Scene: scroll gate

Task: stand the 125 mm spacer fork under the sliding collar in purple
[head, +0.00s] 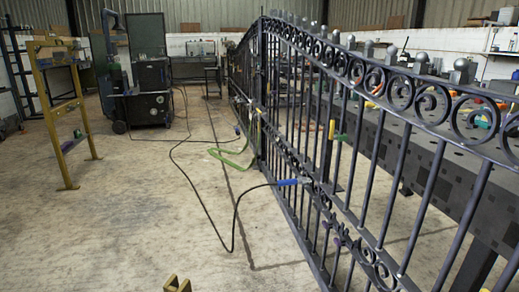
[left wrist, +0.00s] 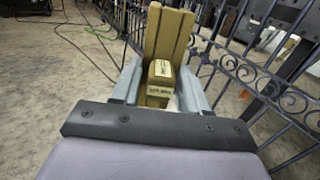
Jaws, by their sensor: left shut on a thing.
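My left gripper (left wrist: 160,92) is shut on a tan spacer fork (left wrist: 168,35), seen in the left wrist view. The fork has a small label whose print is too small to read. Its two prong tips (head: 177,285) show at the bottom edge of the head view, left of the gate and apart from it. Small purple marks (head: 325,225) show on the lower part of the dark gate (head: 372,158). I cannot tell which of them is the sliding collar. My right gripper is not in view.
The gate runs from the back centre to the front right. A dark hose with a blue end (head: 288,182) reaches its lower rail. A green strap (head: 232,157) lies by it. A yellow frame (head: 62,110) stands at the left. The floor between is mostly clear.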

